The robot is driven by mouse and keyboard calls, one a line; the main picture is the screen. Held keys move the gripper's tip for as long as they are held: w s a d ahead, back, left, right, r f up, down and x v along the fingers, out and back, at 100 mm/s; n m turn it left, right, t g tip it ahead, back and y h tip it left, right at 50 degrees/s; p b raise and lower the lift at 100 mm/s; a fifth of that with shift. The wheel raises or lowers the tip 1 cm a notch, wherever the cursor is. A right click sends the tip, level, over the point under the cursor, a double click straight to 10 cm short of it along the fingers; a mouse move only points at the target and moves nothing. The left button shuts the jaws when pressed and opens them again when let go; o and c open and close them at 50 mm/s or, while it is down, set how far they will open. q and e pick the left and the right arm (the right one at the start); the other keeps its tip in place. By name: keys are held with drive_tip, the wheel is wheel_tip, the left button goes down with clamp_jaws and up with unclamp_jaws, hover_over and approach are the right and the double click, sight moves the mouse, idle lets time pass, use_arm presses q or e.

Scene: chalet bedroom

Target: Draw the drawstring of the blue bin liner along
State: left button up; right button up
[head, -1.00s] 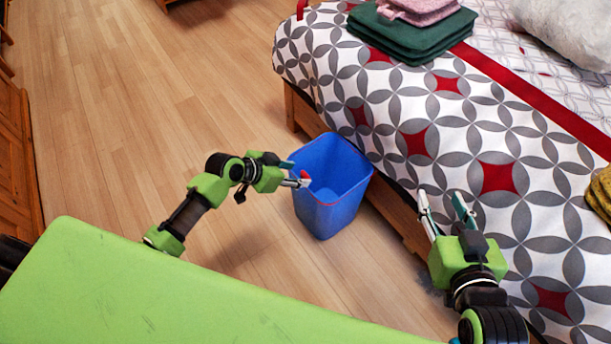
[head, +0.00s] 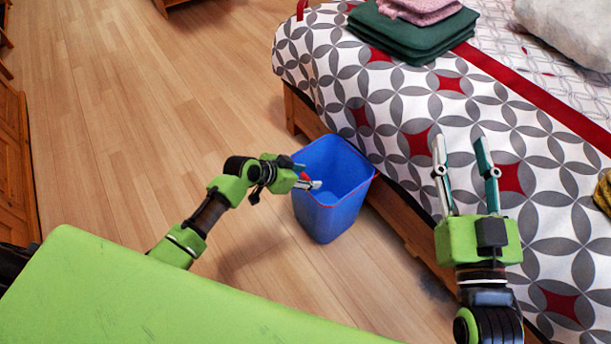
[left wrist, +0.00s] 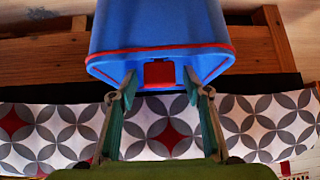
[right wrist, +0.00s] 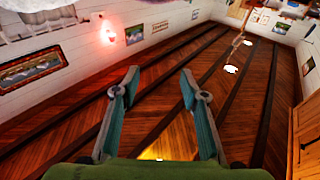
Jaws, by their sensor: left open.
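The blue bin liner (head: 336,208) lines a bin standing on the floor beside the bed. Its red drawstring (left wrist: 110,53) runs around the rim, and a red tab (left wrist: 159,74) sticks out at the near left side. My left gripper (head: 308,176) is at that side of the rim. In the left wrist view its open fingers (left wrist: 159,82) stand on either side of the red tab, with a gap showing on both sides. My right gripper (head: 461,145) is open and empty in front of the bed, right of the bin; its fingers point away, upward in the picture.
The bed (head: 390,105) with a grey, white and red cover stands along the right, its wooden frame close behind the bin. Folded green towels (head: 410,35) lie on it. The wooden floor (head: 140,110) left of the bin is clear. Wooden furniture (head: 15,160) stands at the far left.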

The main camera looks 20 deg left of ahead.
use_arm(q)
clamp_jaws()
drive_tip(key=shift+r, duration=0.1)
wheel_tip(320, 180, up, 2)
drive_tip(key=shift+r+p, duration=0.1)
drive_tip(key=shift+p, duration=1.15)
use_arm(e)
wheel_tip(320, 180, down, 12)
drive_tip(key=s+d+g+h, duration=0.2)
drive_tip(key=g, duration=0.4)
drive_tip(key=shift+s+f, duration=0.15)
drive_tip(key=shift+f, duration=0.1)
drive_tip(key=shift+d+f+g, duration=0.1)
drive_tip(key=shift+d+g, duration=0.05)
drive_tip(key=shift+g, duration=0.15)
use_arm(q)
drive_tip(key=shift+r, duration=0.15)
